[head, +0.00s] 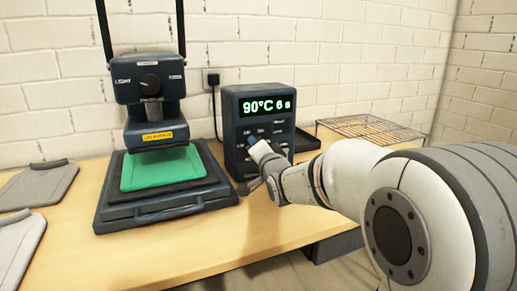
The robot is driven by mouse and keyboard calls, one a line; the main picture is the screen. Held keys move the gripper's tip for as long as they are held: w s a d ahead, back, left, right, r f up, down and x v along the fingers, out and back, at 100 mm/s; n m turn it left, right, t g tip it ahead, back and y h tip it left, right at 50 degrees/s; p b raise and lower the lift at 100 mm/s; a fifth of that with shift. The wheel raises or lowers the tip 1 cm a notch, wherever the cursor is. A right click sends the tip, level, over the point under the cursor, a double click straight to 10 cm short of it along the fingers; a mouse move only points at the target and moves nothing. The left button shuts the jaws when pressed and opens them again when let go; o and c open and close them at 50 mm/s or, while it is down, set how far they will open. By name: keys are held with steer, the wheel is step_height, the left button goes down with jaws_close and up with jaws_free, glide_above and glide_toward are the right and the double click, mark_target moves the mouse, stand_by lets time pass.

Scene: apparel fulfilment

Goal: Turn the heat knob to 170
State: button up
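The dark blue control box (231,112) stands on the table right of the heat press, its display (265,106) reading 90°C 6 s in green. A blue knob (252,139) shows in part on its front below the display. My gripper (254,168) is in front of the box's lower front, by the knob. It covers much of the lower panel, so any other controls there are hidden. I cannot tell whether its fingers touch the knob, nor whether they are open or shut.
The heat press (150,90) has a green cloth (160,170) on its lower plate. Grey boards (35,185) lie at the left. A black tray (305,141) and a wire rack (372,128) are behind my arm. The front of the wooden table (190,240) is clear.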

stand_by(0.4)
steer(key=o, duration=1)
steer(key=shift+p+v, duration=0.65)
steer(key=shift+v, duration=3.25)
steer(key=shift+r, duration=0.1)
